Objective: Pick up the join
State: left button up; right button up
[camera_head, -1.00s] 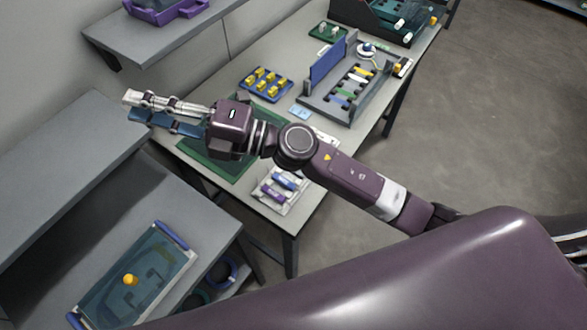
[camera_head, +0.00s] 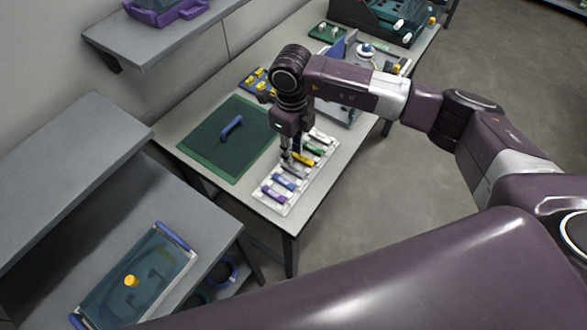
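My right gripper (camera_head: 289,160) points down over a white tray (camera_head: 289,208) on the long table. The tray holds a row of small coloured pieces: a purple one (camera_head: 273,194), a blue one (camera_head: 285,181), a yellow one (camera_head: 304,158) and a green one (camera_head: 314,147). The fingertips are at the middle of this row, by a pale piece that they partly cover. I cannot tell whether they touch it, or which piece is the join. The finger gap is too small to judge. My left gripper is not in view.
A dark green mat (camera_head: 205,150) with a blue handle-shaped piece (camera_head: 231,128) lies left of the tray. A blue rack with yellow pieces (camera_head: 262,74) and a grey fixture (camera_head: 337,111) stand behind, partly hidden by my arm. A lower bench holds a clear-lidded case (camera_head: 150,262).

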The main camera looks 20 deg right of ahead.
aim_at(292, 169)
jog(key=f+p, duration=0.1)
jog(key=f, duration=0.2)
jog(key=f+p, duration=0.1)
jog(key=f, duration=0.1)
jog(key=shift+s+f+p, duration=0.2)
jog(key=shift+s+p, duration=0.1)
jog(key=shift+p, duration=0.05)
jog(key=shift+a+f, duration=0.1)
jog(key=shift+f, duration=0.3)
jog(key=shift+w, duration=0.1)
jog(key=shift+c, duration=0.2)
grip_shut()
